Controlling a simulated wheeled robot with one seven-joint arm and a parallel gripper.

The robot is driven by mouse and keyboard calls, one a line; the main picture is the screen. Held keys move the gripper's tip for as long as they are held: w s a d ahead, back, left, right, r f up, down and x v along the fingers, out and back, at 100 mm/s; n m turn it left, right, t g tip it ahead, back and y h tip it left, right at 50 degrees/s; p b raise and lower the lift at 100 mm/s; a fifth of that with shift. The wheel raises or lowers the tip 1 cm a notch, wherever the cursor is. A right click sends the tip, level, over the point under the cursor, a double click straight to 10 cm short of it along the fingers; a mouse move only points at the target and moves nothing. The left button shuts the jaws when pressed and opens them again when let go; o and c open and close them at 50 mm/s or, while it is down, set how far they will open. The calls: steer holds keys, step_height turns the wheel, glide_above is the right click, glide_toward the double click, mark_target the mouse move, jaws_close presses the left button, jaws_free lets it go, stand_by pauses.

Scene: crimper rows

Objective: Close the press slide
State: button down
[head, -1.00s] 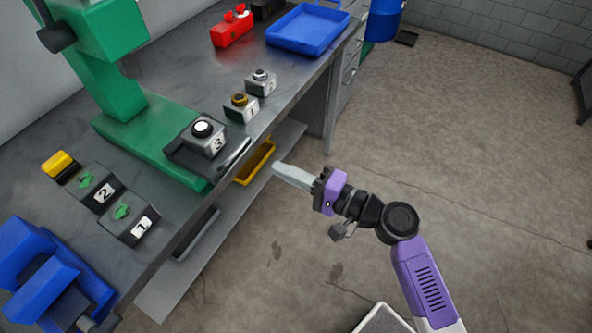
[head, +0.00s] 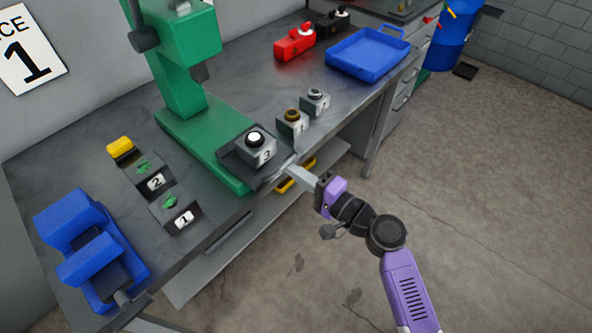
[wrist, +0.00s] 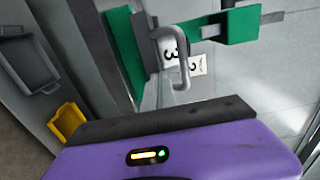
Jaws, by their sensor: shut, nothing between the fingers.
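The green press (head: 185,95) stands on the workbench. Its dark slide (head: 232,158) sits over the green base, out in front of the press column, and carries a grey block labelled 3 (head: 262,150) with a white-topped knob. My gripper (head: 291,170) is shut and empty, its tip right at the slide's front end. In the wrist view the slide's grey loop handle (wrist: 183,62) is just ahead of the pale fingers (wrist: 170,97), with the 3 label behind it. I cannot tell whether the fingers touch the handle.
Blocks 2 (head: 150,178) and 1 (head: 178,210) and a blue vise (head: 85,250) are to the left. Two knobbed blocks (head: 292,122) (head: 314,101) and a blue tray (head: 368,55) are to the right. A yellow bin (head: 290,184) is below; the floor in front is clear.

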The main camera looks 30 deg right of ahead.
steer(key=b+x, duration=0.2)
steer(key=x, duration=1.1)
steer(key=shift+w+b, duration=0.15)
steer(key=shift+b, duration=0.2)
steer(key=shift+f, duration=0.1)
